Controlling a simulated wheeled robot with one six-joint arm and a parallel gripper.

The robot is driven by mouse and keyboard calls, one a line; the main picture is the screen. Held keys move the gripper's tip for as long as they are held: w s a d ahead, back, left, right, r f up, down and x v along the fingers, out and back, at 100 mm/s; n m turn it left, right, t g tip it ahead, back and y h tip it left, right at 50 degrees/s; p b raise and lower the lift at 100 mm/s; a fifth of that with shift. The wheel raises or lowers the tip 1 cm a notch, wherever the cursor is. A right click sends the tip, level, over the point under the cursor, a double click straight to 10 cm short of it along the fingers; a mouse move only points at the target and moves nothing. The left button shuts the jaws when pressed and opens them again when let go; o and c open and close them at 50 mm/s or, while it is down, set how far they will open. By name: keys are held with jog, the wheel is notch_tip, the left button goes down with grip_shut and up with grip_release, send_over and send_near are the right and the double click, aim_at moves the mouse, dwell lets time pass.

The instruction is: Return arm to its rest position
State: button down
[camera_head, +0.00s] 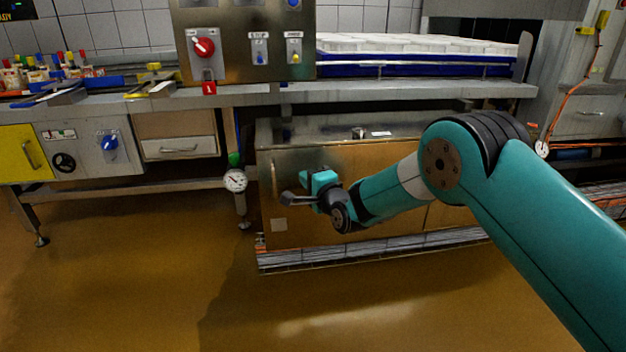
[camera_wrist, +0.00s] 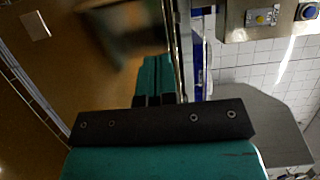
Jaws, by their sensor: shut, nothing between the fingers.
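My teal arm reaches in from the right in the head view, bent at the elbow. My gripper (camera_head: 296,199) is at the arm's far end, in front of the metal cabinet (camera_head: 400,222) under the bench and above the brown floor. It is shut with nothing in it. In the wrist view, my gripper (camera_wrist: 158,85) also shows, with its teal fingers together beyond the dark bar. It appears to touch nothing, though its distance from the cabinet is hard to judge.
A control panel (camera_head: 243,42) with a red switch (camera_head: 203,46) stands above the bench. White moulds (camera_head: 420,43) sit on a blue tray (camera_head: 420,70) behind. A round gauge (camera_head: 235,180) hangs left of my gripper. The floor (camera_head: 130,280) at front left is clear.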

jog(key=s+d+r+n+g+h, duration=0.1)
jog(key=s+d+r+n+g, duration=0.4)
jog(key=s, duration=0.5)
jog(key=s+d+r+n+g+h, duration=0.1)
jog(key=s+d+r+n+g, duration=0.25)
jog(key=s+r, duration=0.45)
jog(key=s+d+r+n+g+h+p, duration=0.1)
jog(key=s+d+n+g+h, duration=0.3)
jog(key=s, duration=1)
jog(key=s+d+r+n+g+p, duration=0.1)
jog(key=s+d+n+g, duration=0.2)
jog(key=s+d+n, duration=0.8)
jog(key=s+a+r+m+p, duration=0.1)
jog(key=r+m+p, duration=0.1)
jog(key=r+p, duration=1.4)
jog(key=s+a+r+m+p, duration=0.1)
jog(key=s+r+m+p, duration=0.1)
jog(key=r+p, duration=1.5)
jog(key=shift+a+m, duration=0.4)
jog(key=shift+m, duration=0.25)
